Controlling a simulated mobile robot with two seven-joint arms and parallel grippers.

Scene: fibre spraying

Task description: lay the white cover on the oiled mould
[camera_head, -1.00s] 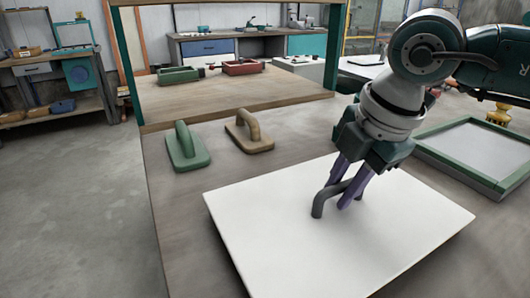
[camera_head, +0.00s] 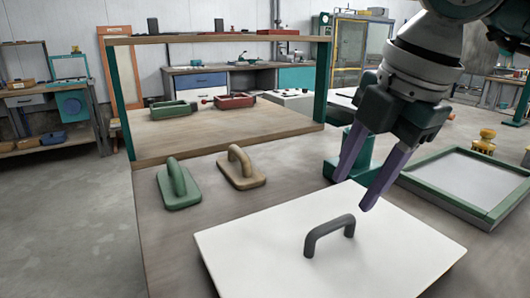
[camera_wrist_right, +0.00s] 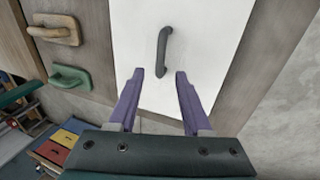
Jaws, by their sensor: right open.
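The white cover (camera_head: 270,245) lies flat at the front of the table, its dark grey arched handle (camera_head: 330,232) upright on top. It also shows in the right wrist view (camera_wrist_right: 200,40), with the handle (camera_wrist_right: 163,52) beyond the fingertips. What lies beneath the cover is hidden, so I cannot tell whether the mould is under it. My right gripper (camera_head: 355,194) is open and empty, its purple fingers above and behind the handle, apart from it. The fingers also show spread in the right wrist view (camera_wrist_right: 160,74). My left gripper is not in view.
A green-framed tray with a grey inside (camera_head: 465,180) lies to the right. A green float (camera_head: 182,190) and a tan float (camera_head: 242,175) sit to the left. A raised wooden shelf (camera_head: 220,130) stands behind. A teal object (camera_head: 340,165) is partly hidden behind my right gripper.

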